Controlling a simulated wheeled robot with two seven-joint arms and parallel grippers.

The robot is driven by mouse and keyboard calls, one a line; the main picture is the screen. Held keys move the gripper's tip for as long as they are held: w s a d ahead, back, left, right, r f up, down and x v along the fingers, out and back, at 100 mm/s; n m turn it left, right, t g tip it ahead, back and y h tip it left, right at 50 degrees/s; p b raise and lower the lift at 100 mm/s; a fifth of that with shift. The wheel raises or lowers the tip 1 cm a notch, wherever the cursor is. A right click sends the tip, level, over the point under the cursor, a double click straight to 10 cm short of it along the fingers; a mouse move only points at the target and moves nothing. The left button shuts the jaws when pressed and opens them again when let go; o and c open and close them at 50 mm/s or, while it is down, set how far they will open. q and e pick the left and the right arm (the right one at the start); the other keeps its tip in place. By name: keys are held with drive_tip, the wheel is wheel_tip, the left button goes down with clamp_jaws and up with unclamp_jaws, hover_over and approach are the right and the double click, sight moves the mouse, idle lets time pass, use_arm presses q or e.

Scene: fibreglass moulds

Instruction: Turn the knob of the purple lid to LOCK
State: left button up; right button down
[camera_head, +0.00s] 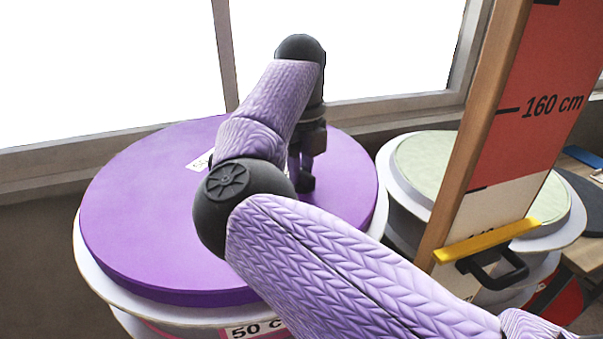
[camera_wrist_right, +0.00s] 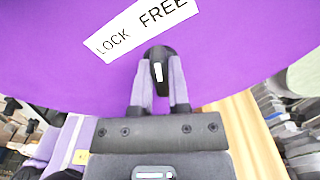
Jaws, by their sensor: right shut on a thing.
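The purple lid (camera_head: 150,220) lies flat on a round white-rimmed mould. A white label (camera_head: 200,161) on it is partly hidden by my arm. In the right wrist view the label (camera_wrist_right: 130,30) reads LOCK on the left and FREE on the right. The black knob (camera_wrist_right: 162,53) has a white mark that runs roughly up the picture; I cannot tell which word it points to. My right gripper (camera_head: 302,184) reaches down onto the lid. Its fingers (camera_wrist_right: 159,75) are shut on the knob, one on each side. My left gripper is not in view.
A wooden measuring board (camera_head: 470,160) marked 160 cm, with a yellow slider (camera_head: 487,241), stands right of the lid. Behind it is another round mould with a pale green top (camera_head: 425,160). A window (camera_head: 120,60) is behind. The lid's left side is clear.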

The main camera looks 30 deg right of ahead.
drive_tip(key=n+b, duration=0.3)
drive_tip(key=n, duration=0.3)
drive_tip(key=shift+a+f, duration=0.15)
drive_tip(key=n+b, duration=0.2)
drive_tip(key=n, duration=0.1)
drive_tip(key=shift+s+n, duration=0.15)
drive_tip(key=shift+n, duration=0.15)
drive_tip(key=shift+a+n+b, duration=0.1)
drive_tip(key=shift+n+b, duration=0.5)
drive_tip(key=shift+n, duration=0.8)
drive_tip(key=c, duration=0.6)
unclamp_jaws()
drive_tip(key=shift+s, duration=0.1)
wheel_tip(320, 180, up, 10)
drive_tip(key=p, duration=0.3)
